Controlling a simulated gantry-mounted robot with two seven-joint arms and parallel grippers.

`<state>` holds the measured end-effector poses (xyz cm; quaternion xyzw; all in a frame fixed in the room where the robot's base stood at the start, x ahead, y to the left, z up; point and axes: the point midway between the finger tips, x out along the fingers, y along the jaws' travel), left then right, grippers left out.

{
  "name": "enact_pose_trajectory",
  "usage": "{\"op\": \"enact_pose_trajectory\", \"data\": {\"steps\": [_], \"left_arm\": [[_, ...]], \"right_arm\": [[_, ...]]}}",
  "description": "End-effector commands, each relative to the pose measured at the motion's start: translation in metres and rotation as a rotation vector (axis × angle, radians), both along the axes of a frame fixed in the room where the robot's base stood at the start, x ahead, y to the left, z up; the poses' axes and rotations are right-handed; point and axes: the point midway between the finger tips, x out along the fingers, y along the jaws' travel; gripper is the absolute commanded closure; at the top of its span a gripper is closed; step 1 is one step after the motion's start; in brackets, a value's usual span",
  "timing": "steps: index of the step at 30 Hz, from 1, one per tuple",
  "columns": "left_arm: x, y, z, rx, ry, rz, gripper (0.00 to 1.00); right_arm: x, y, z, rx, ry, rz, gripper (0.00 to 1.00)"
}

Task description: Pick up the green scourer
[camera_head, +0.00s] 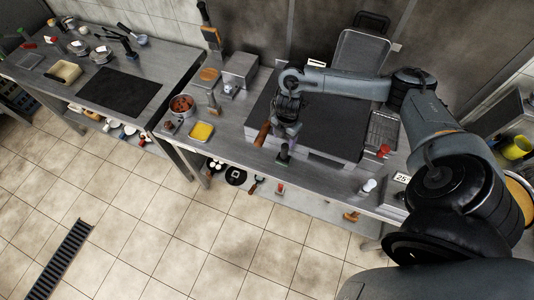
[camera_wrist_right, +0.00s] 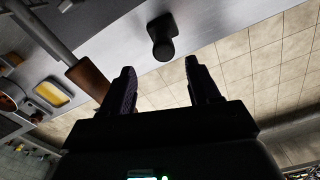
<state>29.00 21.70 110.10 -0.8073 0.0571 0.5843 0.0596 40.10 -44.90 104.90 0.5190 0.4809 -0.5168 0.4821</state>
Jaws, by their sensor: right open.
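I cannot make out a green scourer for certain in either view. My right gripper (camera_head: 290,131) is over the front part of the middle counter. Its two dark fingers are apart with nothing between them in the right wrist view (camera_wrist_right: 160,75). A small dark upright object (camera_head: 284,153) stands near the counter's front edge, close to the gripper. In the wrist view this dark object (camera_wrist_right: 162,38) is beyond the fingertips and apart from them. My left gripper is not in view.
A wooden handle (camera_head: 262,133) lies left of the gripper, beside the dark griddle (camera_head: 330,115). A tray with yellow contents (camera_head: 202,131) and a bowl of reddish food (camera_head: 182,105) stand further left. A red-topped item (camera_head: 384,150) is to the right. Floor lies beyond the counter's front edge.

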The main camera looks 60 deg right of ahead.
Motion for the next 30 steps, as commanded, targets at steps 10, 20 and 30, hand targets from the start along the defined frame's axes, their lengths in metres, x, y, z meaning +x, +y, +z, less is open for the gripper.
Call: {"op": "enact_pose_trajectory", "data": {"steps": [10, 20, 30], "left_arm": [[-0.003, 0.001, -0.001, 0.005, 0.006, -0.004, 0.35], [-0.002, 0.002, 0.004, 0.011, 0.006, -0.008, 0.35], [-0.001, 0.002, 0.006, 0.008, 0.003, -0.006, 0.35]], "right_arm": [[-0.001, -0.001, -0.043, -0.001, 0.004, -0.002, 0.39], [-0.003, -0.001, -0.066, 0.000, 0.004, -0.003, 0.39], [-0.003, -0.002, -0.099, -0.002, 0.002, -0.002, 0.39]]}}
